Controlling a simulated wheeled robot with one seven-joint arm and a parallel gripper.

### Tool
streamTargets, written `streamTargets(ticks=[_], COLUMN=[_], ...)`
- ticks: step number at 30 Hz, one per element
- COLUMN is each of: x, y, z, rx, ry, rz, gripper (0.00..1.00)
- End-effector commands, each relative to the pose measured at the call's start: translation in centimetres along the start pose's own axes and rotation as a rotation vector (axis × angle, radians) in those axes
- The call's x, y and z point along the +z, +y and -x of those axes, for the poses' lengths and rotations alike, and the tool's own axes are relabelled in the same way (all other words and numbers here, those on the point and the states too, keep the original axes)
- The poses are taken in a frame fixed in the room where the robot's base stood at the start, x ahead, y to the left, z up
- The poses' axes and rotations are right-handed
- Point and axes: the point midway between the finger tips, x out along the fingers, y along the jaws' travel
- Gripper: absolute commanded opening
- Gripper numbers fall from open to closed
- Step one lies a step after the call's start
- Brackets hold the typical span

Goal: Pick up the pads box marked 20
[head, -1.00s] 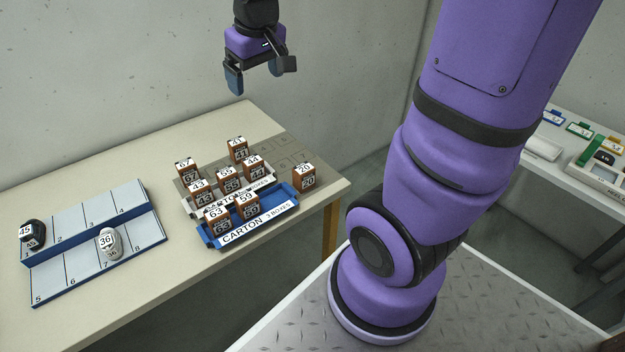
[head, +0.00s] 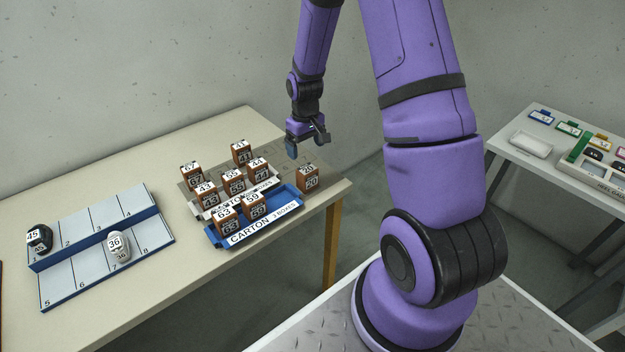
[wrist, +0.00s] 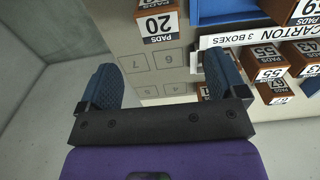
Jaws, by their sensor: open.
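The pads box marked 20 (head: 308,177) is a small brown box with white labels, standing upright at the right end of the table, right of the blue carton tray (head: 292,204). In the wrist view the same box (wrist: 158,24) shows at the top, beyond the fingertips and roughly between their lines. My gripper (head: 305,146) is open and empty, above and behind the box in the head view.
Several other pads boxes, such as 59 (head: 254,205) and 44 (head: 258,169), stand in and behind the tray, left of box 20. A blue-edged shoe rack (head: 90,262) is at the left. A second table (head: 545,178) stands at the right.

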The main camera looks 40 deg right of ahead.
Motion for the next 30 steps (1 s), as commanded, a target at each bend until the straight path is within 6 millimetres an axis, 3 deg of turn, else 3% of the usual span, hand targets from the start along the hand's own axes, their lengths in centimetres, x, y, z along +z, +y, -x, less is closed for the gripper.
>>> streamTargets(ticks=[9,19,30], x=[0.1,0.1,0.2], y=[0.0,0.0,0.0], z=[-4.1,-6.4,-10.6], rx=[-0.002,-0.001,-0.001], ry=[-0.006,-0.004,-0.004], rz=[0.0,0.0,0.0], gripper=[0.9,0.9,0.9])
